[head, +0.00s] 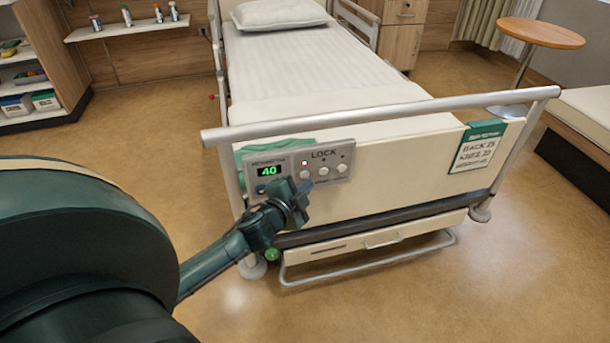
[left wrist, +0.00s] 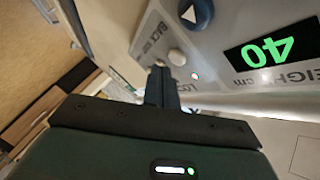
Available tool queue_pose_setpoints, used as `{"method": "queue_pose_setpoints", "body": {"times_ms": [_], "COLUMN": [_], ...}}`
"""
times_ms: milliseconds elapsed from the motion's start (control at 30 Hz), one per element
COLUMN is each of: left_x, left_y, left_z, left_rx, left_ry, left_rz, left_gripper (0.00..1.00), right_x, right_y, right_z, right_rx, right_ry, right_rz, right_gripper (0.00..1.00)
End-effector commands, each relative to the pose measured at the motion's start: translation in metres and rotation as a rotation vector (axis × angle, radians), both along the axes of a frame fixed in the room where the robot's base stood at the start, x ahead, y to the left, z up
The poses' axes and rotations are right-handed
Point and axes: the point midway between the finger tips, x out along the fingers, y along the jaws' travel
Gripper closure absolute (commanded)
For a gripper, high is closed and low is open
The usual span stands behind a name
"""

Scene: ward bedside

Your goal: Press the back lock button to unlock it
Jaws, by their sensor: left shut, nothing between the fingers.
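The grey control panel (head: 334,176) is on the bed's footboard, with a LOCK heading and a row of three pale buttons, each with a small light above it. The light above the leftmost one, the back lock button (head: 307,173), glows red. In the left wrist view the panel appears turned over, with this button (left wrist: 178,57) near the word BACK and the red light (left wrist: 195,76). My left gripper (head: 302,189) is shut and empty, just below the button. Its fingertips (left wrist: 160,74) are close to the button; I cannot tell whether they touch.
A display (head: 268,171) reads 40 in green; a blue button (left wrist: 195,12) with a triangle is near it. A green notice (head: 478,146) hangs at the footboard's right. The metal rail (head: 400,111) runs above the panel. Open floor (head: 510,260) lies at right.

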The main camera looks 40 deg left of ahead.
Motion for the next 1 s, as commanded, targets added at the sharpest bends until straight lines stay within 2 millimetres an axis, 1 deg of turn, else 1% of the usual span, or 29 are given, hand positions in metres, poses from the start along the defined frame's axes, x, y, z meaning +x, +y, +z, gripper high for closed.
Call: {"method": "queue_pose_setpoints", "body": {"times_ms": [533,800,1000], "left_x": [0.0003,0.0053,0.0056], "left_y": [0.0003,0.0062,0.0065], "left_z": [0.0002,0.0006,-0.0001], "left_rx": [0.0,0.0,0.0], "left_ry": [0.0,0.0,0.0], "left_rz": [0.0,0.0,0.0], "left_gripper": [1.0,1.0,1.0], "right_x": [0.0022,0.002,0.002], "right_y": [0.0003,0.0004,0.0003], "right_z": [0.0024,0.0057,0.0052], "right_rx": [0.001,0.001,0.001], "right_ry": [-0.008,-0.008,-0.007], "right_rz": [0.0,0.0,0.0], "right_gripper": [0.64,0.64,0.64]}}
